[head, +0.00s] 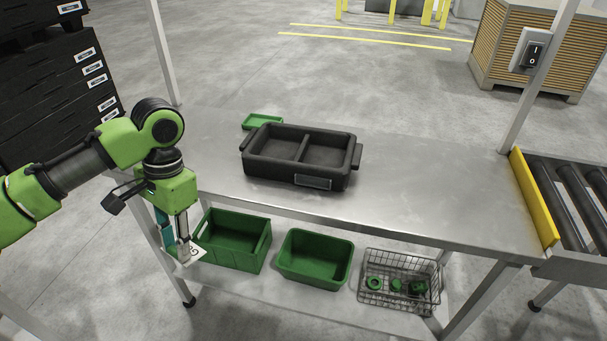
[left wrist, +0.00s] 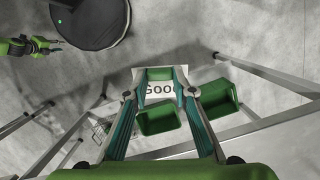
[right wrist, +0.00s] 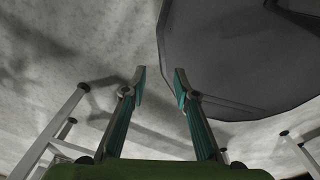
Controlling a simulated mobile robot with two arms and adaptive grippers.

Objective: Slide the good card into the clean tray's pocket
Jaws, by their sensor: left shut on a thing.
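The clean tray (head: 300,140), black with two empty compartments, sits on the steel table. Its pocket (head: 312,182) is a framed holder on the front wall. My left gripper (head: 184,246) is in front of the table's front edge at the left, below the tabletop and pointing down. It is shut on the good card (head: 197,255), a white card partly hidden by the fingers. In the left wrist view the card (left wrist: 155,89) shows the letters "GOO", the rest covered. My right gripper (right wrist: 160,75) is open and empty in the right wrist view, over the floor.
A small green dish (head: 262,121) lies behind the tray. The lower shelf holds two green bins (head: 233,240) (head: 315,258) and a wire basket (head: 400,280) with green parts. A roller conveyor (head: 575,195) adjoins at right. The tabletop right of the tray is clear.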

